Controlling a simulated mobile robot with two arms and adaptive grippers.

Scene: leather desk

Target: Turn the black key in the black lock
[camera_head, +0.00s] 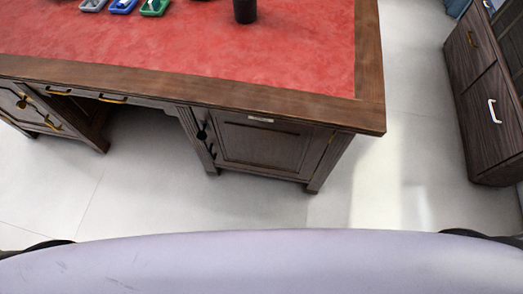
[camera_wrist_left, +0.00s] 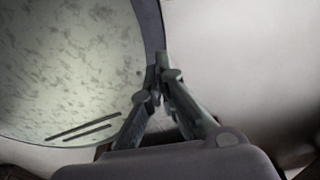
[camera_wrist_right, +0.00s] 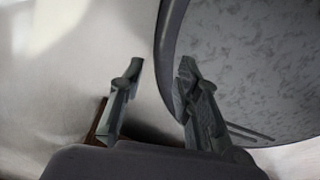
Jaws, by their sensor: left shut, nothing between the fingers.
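A wooden desk with a red leather top (camera_head: 180,45) stands in front of me in the head view. Its right cabinet door (camera_head: 270,142) is closed. Small dark fittings (camera_head: 202,133) show at that door's left edge; they are too small to tell whether they are the black key and lock. My left gripper (camera_wrist_left: 163,68) shows in the left wrist view, shut and empty. My right gripper (camera_wrist_right: 160,66) shows in the right wrist view, its fingers apart with nothing between them. Both grippers are away from the desk and neither shows in the head view.
Small white, blue and green trays (camera_head: 123,5) and a dark cup (camera_head: 245,10) are on the desktop's far part. A dark wooden cabinet (camera_head: 480,100) stands at the right. Pale floor (camera_head: 150,200) is free before the desk.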

